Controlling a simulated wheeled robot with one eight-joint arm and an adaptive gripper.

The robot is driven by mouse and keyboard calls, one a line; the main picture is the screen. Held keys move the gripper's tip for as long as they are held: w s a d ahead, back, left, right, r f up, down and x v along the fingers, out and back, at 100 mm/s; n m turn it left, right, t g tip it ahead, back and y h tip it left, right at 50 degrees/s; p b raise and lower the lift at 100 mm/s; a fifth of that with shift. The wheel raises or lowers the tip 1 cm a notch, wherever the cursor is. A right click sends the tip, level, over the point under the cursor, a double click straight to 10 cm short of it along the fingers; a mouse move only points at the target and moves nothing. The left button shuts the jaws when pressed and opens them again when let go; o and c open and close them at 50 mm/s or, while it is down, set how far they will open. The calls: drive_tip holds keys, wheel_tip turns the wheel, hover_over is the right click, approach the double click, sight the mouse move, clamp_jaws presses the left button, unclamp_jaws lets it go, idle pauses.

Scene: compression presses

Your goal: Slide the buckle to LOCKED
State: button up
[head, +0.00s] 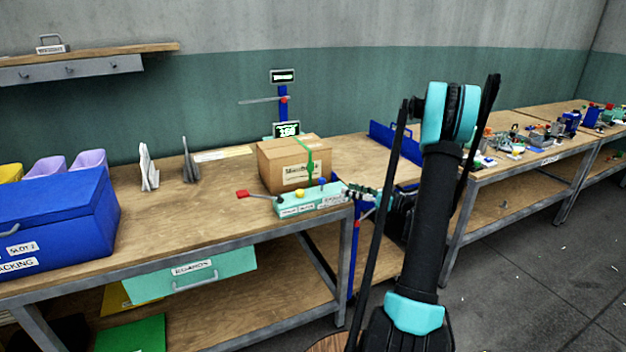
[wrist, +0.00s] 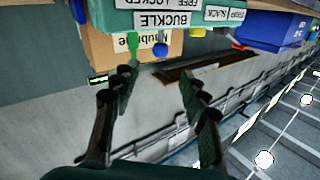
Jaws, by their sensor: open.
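A teal control panel (head: 312,200) stands at the front edge of the bench. In the wrist view, which is upside down, the panel (wrist: 225,31) carries a BUCKLE label, FREE and LOCKED marks and a strap slack label. A blue knob (wrist: 160,49) sits at the BUCKLE label; it also shows in the head view (head: 322,181). I cannot tell which mark it stands at. My gripper (wrist: 157,76) is open and empty, its fingertips apart from the knob, which appears beyond the gap.
A cardboard box (head: 285,168) with a green strap (head: 309,158) stands behind the panel. A blue bin (head: 50,218) is at the left. Bare bench lies between.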

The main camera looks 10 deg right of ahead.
sight(322, 185)
drive_tip(key=x, duration=1.6)
drive_tip(key=shift+w+a, duration=0.15)
drive_tip(key=shift+w, duration=0.05)
drive_tip(key=shift+c, duration=0.2)
clamp_jaws()
